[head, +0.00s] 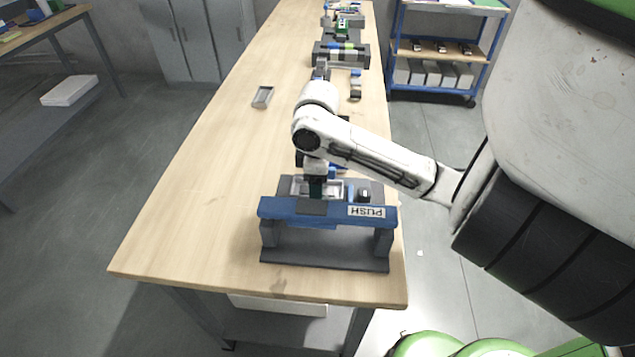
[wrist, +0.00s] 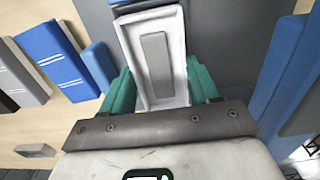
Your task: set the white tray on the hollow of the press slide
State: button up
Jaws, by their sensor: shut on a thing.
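The white tray (wrist: 176,88) is a long shallow tray with a grey rectangle in its middle. My gripper (wrist: 160,88) is shut on it, with a teal finger against each long side. In the head view the white tray (head: 300,187) shows at my gripper (head: 317,188), over the dark grey press slide (head: 377,189) behind the blue bar marked PUSH (head: 285,208). The tray and fingers hide the hollow. I cannot tell whether the tray touches the slide or hangs just above it.
A small grey tray (head: 263,97) lies farther back on the wooden table (head: 200,190). Other fixtures (head: 340,54) stand at the far end. A blue shelf cart (head: 436,50) stands at the back right.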

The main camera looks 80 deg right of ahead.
jog(key=shift+f+b, duration=0.5)
jog(key=shift+f, duration=0.05)
dwell(0.8)
jog(key=o, duration=1.3)
jog(key=shift+r, duration=0.1)
jog(key=shift+r+p, duration=3.05)
jog(key=shift+r, duration=0.45)
